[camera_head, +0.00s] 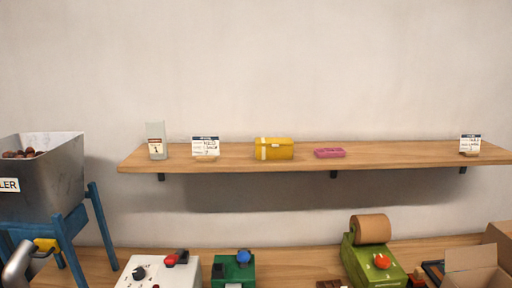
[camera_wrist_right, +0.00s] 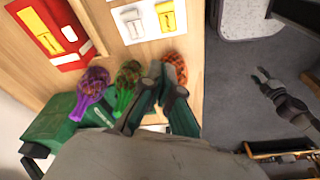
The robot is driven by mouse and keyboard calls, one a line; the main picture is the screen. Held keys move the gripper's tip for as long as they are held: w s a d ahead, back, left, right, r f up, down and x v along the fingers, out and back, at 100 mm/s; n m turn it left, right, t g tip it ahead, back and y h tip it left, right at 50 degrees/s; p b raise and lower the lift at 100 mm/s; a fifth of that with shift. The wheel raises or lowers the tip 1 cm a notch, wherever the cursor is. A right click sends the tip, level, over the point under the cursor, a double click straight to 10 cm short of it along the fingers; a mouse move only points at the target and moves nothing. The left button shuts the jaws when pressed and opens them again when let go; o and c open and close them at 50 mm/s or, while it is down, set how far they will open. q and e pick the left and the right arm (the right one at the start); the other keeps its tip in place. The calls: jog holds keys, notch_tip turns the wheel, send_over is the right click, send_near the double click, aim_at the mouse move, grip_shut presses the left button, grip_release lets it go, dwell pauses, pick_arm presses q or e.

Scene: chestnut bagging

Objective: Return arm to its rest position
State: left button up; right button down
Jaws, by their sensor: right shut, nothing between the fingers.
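In the right wrist view my right gripper (camera_wrist_right: 163,88) is shut and empty, its dark fingers over the edge of the wooden table (camera_wrist_right: 189,62). Filled net bags lie by the fingers: a purple one (camera_wrist_right: 90,90), a green one (camera_wrist_right: 126,85) and an orange one (camera_wrist_right: 174,68) partly behind the fingers. Another dark gripper (camera_wrist_right: 261,77), apparently my left, hangs over the grey floor; it is too small to tell whether it is open. Neither gripper shows in the head view.
In the head view a hopper (camera_head: 50,185) with chestnuts stands left. A shelf (camera_head: 235,158) holds a yellow box (camera_head: 274,149) and small cards. A white control box (camera_head: 150,271), a green machine (camera_head: 371,265) and a cardboard box (camera_head: 474,270) stand below. Open floor (camera_wrist_right: 234,85) lies beside the table.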

jog(key=s+a+m+t+y, duration=0.1)
jog(key=s+a+m+y, duration=0.1)
jog(key=s+a, duration=0.65)
jog(key=s+d+r+m+t+h, duration=0.15)
jog(key=s+d+m, duration=0.25)
jog(key=s+d, duration=0.4)
jog(key=s+d+r+m+h, duration=0.1)
jog(key=s+d+m+h, duration=0.1)
jog(key=s+d+m, duration=0.55)
notch_tip(320, 180, down, 29)
jog(key=d+n+g+b, duration=0.1)
jog(key=n+b, duration=0.2)
jog(key=b, duration=0.2)
pick_arm(q)
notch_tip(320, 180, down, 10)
jog(key=b, duration=0.4)
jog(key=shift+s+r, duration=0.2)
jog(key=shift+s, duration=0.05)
pick_arm(e)
jog(key=s+d+f, duration=0.1)
jog(key=s+f, duration=0.7)
jog(key=f, duration=0.2)
jog(key=s+d+f+g, duration=0.1)
jog(key=s+d+f, duration=0.1)
jog(key=s+f, duration=0.6)
notch_tip(320, 180, down, 4)
jog(key=shift+s+r, duration=0.2)
jog(key=shift+s, duration=0.1)
